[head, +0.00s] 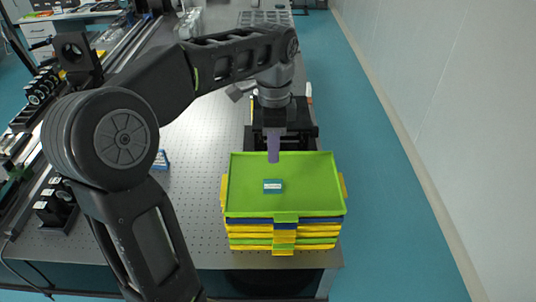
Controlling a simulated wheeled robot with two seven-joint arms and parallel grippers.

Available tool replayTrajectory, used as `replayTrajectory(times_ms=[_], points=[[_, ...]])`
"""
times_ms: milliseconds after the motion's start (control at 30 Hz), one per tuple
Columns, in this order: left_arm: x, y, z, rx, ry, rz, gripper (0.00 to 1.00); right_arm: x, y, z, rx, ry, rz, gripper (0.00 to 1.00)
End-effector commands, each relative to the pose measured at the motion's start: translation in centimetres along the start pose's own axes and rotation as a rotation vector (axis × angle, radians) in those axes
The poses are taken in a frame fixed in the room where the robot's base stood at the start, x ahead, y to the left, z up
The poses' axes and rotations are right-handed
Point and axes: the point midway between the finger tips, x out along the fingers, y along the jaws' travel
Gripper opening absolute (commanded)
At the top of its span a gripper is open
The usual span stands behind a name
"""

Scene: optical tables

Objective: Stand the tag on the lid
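A green tray-like lid (310,180) with a raised rim lies on top of a stack of yellow, blue and green trays. A small blue tag (272,186) with a white band rests on the lid, left of its middle. My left gripper (273,150) points down above the far part of the lid, beyond the tag in the picture. A narrow purple piece extends down from it; I cannot tell if this is its closed fingers or something held. The tag appears apart from it. My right gripper is not in view.
A small blue and white sign (161,160) stands on the perforated table (195,205) left of the stack. Optical mounts (55,205) and rails line the table's left side. A black device (301,137) is behind the stack. The floor on the right is clear.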

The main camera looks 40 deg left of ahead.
Motion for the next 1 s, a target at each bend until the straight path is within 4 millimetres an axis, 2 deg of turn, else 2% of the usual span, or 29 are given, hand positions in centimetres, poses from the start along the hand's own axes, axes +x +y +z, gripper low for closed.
replayTrajectory(times_ms=[200, 1000], points=[[-1.16, 0.47, -0.15, 0.0, 0.0, -0.001, 0.26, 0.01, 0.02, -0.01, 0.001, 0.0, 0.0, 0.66], [-1.1, 0.46, -0.14, 0.0, 0.0, 0.0, 0.26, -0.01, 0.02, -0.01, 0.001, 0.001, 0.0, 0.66]])
